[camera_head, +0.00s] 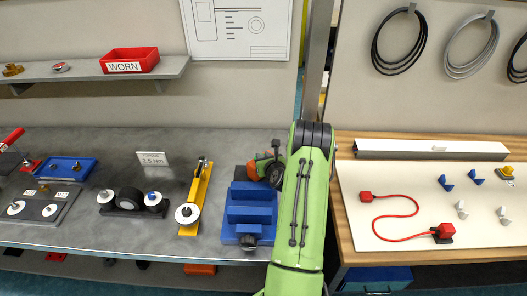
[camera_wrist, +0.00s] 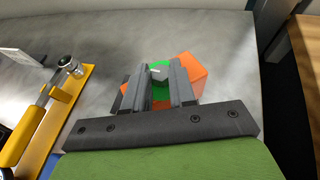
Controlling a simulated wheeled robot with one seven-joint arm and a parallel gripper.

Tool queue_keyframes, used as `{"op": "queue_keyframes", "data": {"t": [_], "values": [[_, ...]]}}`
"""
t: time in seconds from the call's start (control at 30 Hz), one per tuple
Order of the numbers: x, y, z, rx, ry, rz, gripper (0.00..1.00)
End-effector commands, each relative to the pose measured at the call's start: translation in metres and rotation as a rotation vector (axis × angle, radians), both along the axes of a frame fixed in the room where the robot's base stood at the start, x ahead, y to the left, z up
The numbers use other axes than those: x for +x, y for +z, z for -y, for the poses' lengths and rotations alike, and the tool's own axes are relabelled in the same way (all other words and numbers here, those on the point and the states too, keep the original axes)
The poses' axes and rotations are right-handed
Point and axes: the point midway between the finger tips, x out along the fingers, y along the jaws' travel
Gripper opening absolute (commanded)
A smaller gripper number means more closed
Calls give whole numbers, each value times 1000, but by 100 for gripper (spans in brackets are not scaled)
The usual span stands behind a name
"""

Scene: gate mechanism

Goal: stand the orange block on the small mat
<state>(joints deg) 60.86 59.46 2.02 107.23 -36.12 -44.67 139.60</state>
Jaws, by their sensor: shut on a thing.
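The orange block (camera_wrist: 195,72) is at my gripper (camera_wrist: 159,76) in the wrist view. Its orange faces show on both sides of the grey fingers, which are shut on it. A green patch (camera_wrist: 160,66) and a small grey piece show between the fingers; I cannot tell whether the green is part of the block or lies behind it. In the head view a little of the orange block (camera_head: 262,158) shows beside my dark gripper (camera_head: 272,165), behind the blue vise-like fixture. My green arm hides part of this area. I cannot make out the small mat for certain.
The blue fixture (camera_head: 249,214) stands close by, with a yellow clamp bar (camera_head: 196,199) to its left. A wooden bench (camera_head: 345,215) lies right, across a gap.

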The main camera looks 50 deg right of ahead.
Motion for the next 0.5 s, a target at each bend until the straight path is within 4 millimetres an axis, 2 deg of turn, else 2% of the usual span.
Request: {"op": "queue_keyframes", "data": {"t": [0.37,0.4,0.5], "values": [[1,-5,1,-6,-2,9,0],[0,-8,1,-2,-1,2,28],[0,-7,0,-2,-1,2,43]]}}
